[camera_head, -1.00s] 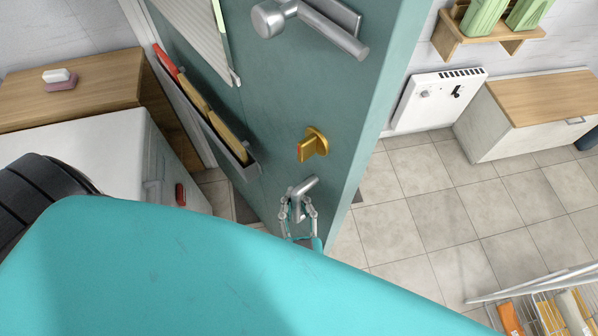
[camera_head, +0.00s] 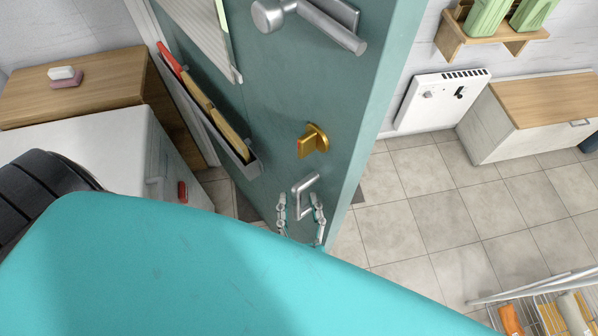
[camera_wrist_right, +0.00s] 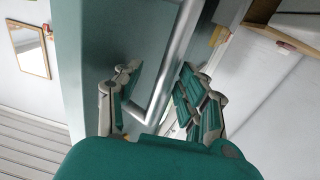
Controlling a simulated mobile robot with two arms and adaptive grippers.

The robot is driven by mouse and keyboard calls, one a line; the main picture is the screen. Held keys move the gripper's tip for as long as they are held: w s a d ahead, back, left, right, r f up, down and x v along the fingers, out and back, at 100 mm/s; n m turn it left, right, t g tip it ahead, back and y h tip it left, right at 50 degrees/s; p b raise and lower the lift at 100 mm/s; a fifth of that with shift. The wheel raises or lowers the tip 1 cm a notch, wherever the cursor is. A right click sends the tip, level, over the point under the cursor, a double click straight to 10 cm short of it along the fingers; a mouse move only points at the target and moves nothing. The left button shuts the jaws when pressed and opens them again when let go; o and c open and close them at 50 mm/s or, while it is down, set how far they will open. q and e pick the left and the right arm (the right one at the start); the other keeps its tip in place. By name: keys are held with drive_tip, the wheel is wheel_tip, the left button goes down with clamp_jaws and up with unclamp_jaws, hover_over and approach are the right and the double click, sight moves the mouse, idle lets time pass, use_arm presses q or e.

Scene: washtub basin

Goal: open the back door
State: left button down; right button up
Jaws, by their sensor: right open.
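The teal door (camera_head: 270,115) stands in the middle of the head view, its free edge facing the tiled floor at right. My right gripper (camera_head: 301,208) is open just below this pull handle. In the right wrist view, the silver bar (camera_wrist_right: 176,65) runs between the two spread fingers, which show gaps to it. My left gripper is not in view.
A rack (camera_head: 208,118) with a red-handled item hangs on the door's left. A wooden-topped cabinet (camera_head: 75,85) and white unit (camera_head: 80,145) stand at left. A white heater (camera_head: 440,98) and low cabinet (camera_head: 530,120) are at right. Tiled floor (camera_head: 430,215) is clear; a wire rack (camera_head: 540,310) is bottom right.

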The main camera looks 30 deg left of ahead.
drive_tip(key=v, duration=1.1)
drive_tip(key=shift+f, duration=0.1)
drive_tip(key=s+d+f+g+h+b, duration=0.1)
drive_tip(key=d+f+g+h+b, duration=0.2)
drive_tip(key=f, duration=1.4)
drive_tip(key=s+d+f+g+h, duration=0.1)
drive_tip(key=d+f+g, duration=0.3)
drive_tip(key=f, duration=1.2)
drive_tip(key=s+d+f+m+g+h+b, duration=0.2)
drive_tip(key=s+d+f+g+h, duration=0.1)
drive_tip(key=d+f, duration=0.8)
drive_tip(key=s+d+f+m+g+h+b, duration=0.1)
drive_tip(key=s+d+f+g, duration=0.3)
drive_tip(key=d+f, duration=0.7)
drive_tip(key=s+f+m+h, duration=0.1)
drive_tip(key=s+f, duration=0.1)
drive_tip(key=shift+s+d+h+b, duration=0.2)
drive_tip(key=shift+s+h+b, duration=0.1)
drive_tip(key=shift+h+b, duration=0.1)
